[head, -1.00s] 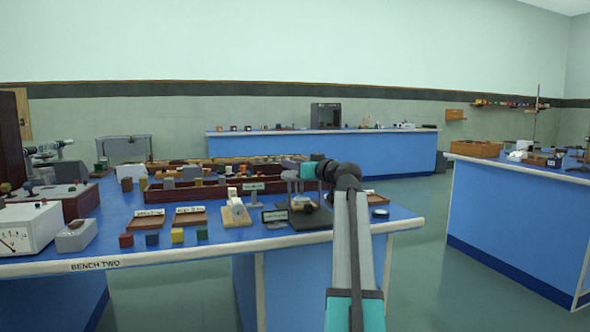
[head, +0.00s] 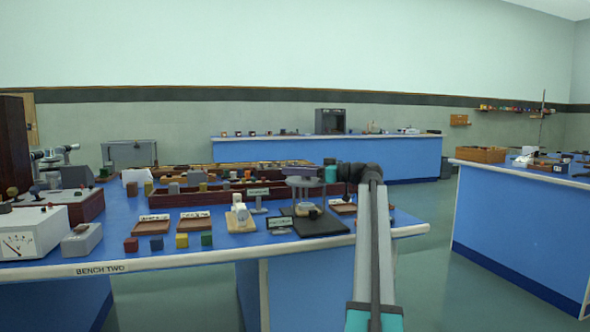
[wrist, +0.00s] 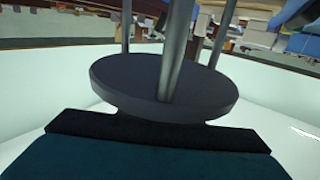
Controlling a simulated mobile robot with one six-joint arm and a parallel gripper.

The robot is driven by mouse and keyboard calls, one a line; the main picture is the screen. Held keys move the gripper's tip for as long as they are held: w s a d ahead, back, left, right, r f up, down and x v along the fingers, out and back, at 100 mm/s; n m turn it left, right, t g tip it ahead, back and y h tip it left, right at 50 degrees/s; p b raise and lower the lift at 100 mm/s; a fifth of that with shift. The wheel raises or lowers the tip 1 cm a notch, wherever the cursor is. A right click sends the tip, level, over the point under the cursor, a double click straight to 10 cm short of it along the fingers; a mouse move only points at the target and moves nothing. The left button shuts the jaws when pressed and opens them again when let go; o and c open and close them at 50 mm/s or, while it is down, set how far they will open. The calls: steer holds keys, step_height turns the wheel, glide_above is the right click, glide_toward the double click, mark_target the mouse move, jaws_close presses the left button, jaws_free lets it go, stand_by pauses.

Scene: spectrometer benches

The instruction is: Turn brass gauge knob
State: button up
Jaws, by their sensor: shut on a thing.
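A dark round plate with thin grey legs (head: 304,182) stands over a black base (head: 318,226) near the front edge of bench two. A small tan, brass-like piece (head: 314,213) sits low on that base. My gripper (head: 320,177) is at the right side of the plate, level with it. In the wrist view the plate (wrist: 120,78) fills the middle, close in front of my gripper's dark edge, with grey rods rising from it. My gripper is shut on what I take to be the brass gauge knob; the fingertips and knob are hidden.
A white meter (head: 34,232) is at far left. The floor between this bench and the right bench (head: 520,220) is clear.

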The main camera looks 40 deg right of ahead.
steer(key=shift+s+d+r+y, duration=0.1)
steer(key=shift+s+r+y, duration=0.05)
steer(key=shift+r+y, duration=0.15)
steer(key=o, duration=1)
steer(key=shift+s, duration=0.1)
steer(key=shift+o, duration=0.3)
steer(key=shift+f+n, duration=0.1)
steer(key=shift+n, duration=0.2)
steer(key=p+v, duration=0.4)
steer(key=v, duration=0.9)
steer(key=shift+s+d+p, duration=0.25)
steer(key=shift+p, duration=0.05)
